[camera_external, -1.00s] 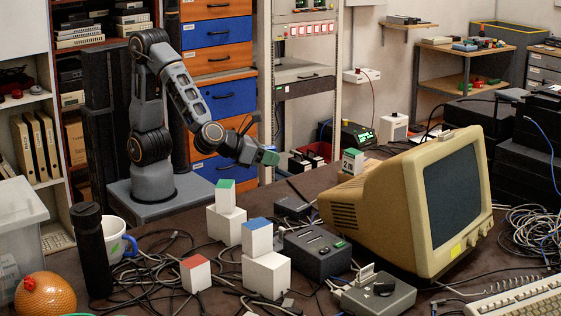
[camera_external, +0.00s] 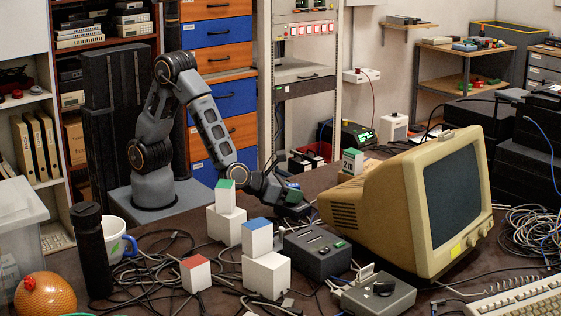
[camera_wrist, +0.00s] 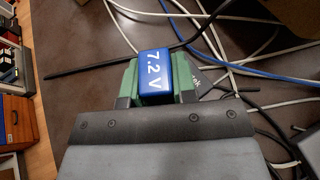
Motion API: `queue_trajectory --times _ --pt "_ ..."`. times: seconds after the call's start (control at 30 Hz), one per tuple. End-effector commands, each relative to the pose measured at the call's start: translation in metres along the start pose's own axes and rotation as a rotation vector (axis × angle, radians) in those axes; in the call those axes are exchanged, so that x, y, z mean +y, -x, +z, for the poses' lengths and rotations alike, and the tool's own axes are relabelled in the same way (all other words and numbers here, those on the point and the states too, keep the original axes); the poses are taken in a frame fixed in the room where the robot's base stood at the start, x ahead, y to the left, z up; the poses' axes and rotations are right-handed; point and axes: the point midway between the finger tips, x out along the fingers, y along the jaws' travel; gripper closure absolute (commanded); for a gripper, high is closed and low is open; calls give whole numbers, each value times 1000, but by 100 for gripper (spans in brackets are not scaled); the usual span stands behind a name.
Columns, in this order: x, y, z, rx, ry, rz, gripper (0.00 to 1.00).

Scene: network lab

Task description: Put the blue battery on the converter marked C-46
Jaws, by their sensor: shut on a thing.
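My gripper (camera_external: 291,194) is shut on the blue battery (camera_wrist: 165,75), marked "7.2 V", which sits between green fingers in the wrist view. In the external view the battery is mostly hidden by the fingers. A larger dark grey box (camera_external: 318,254) and a grey box with a black knob (camera_external: 378,297) stand nearer the camera. No C-46 mark is legible, so I cannot tell which box is the converter.
White blocks with green (camera_external: 225,197), blue (camera_external: 257,237) and red (camera_external: 196,274) tops stand in front. Another green-topped block (camera_external: 353,161) is behind the beige monitor (camera_external: 415,200). Loose cables (camera_wrist: 235,72) cross the brown table. A mug (camera_external: 117,238) and black bottle (camera_external: 90,248) stand left.

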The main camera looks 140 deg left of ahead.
Motion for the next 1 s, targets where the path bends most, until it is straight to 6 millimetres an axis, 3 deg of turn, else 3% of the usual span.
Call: queue_trajectory --times 0.37,0.4,0.63,1.0 --pt "0 -2 -4 -1 0 -1 100" --pt "0 -2 -4 -1 0 -1 74" --pt "0 -1 -3 -1 0 -1 52" --pt "0 2 2 -1 0 -1 49"
